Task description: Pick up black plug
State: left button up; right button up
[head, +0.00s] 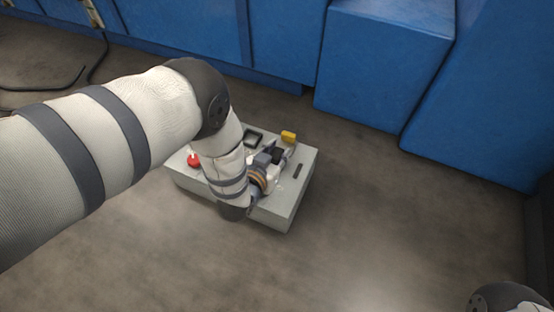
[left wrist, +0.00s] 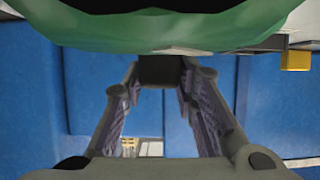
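My left gripper (head: 272,158) is over the top of a grey box on the floor. In the left wrist view its two fingers (left wrist: 161,80) close in on a dark block, which appears to be the black plug (left wrist: 161,70), with a fingertip against each side. In the head view the black plug (head: 279,155) shows as a small dark shape at the fingertips, partly hidden by the gripper. I cannot tell whether it is lifted clear of the box. My right gripper is out of view.
The grey box (head: 285,212) carries a red button (head: 193,160), a yellow block (head: 288,137), a dark square panel (head: 253,137) and a dark slot (head: 299,171). Blue cabinets (head: 385,60) stand behind. The floor around the box is clear. Black cables (head: 45,88) lie at far left.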

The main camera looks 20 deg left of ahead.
pick_arm(q)
grip_shut()
